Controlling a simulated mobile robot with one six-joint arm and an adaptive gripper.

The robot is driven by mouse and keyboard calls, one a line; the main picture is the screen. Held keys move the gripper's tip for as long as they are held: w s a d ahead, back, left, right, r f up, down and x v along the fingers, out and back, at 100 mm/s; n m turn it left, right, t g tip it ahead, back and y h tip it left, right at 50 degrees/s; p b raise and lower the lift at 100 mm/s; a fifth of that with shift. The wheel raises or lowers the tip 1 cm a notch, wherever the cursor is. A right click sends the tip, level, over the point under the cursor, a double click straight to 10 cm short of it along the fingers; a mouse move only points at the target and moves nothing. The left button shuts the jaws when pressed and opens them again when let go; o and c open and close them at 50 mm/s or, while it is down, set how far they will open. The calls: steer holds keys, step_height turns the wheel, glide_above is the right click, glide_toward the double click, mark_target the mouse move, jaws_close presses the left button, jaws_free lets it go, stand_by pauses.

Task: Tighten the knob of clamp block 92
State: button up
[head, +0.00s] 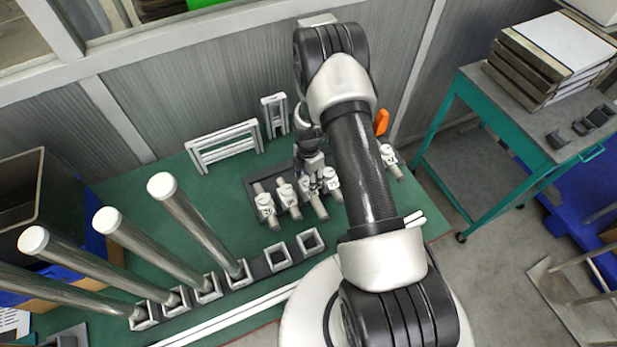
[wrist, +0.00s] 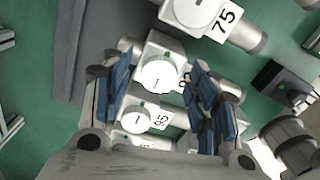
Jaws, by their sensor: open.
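In the wrist view, clamp block 92 (wrist: 166,48) is a white block on a grey bar, its number partly covered by my right finger. Its round white knob (wrist: 158,76) has a slot line and a green mark beside it. My gripper (wrist: 160,80) is open, with blue-padded fingers on either side of the knob; I cannot tell if they touch it. In the head view my gripper (head: 313,172) points down among the clamp blocks, whose numbers are too small to read.
Block 95 (wrist: 140,117) lies close beside block 92, and block 75 (wrist: 200,13) is on the other side. In the head view, tall capped metal posts (head: 200,230) stand at the left. White frames (head: 225,148) stand behind. A teal cart (head: 470,140) is at the right.

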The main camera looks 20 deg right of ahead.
steer(key=shift+f, duration=0.1)
steer(key=shift+c, duration=0.3)
steer(key=c, duration=1)
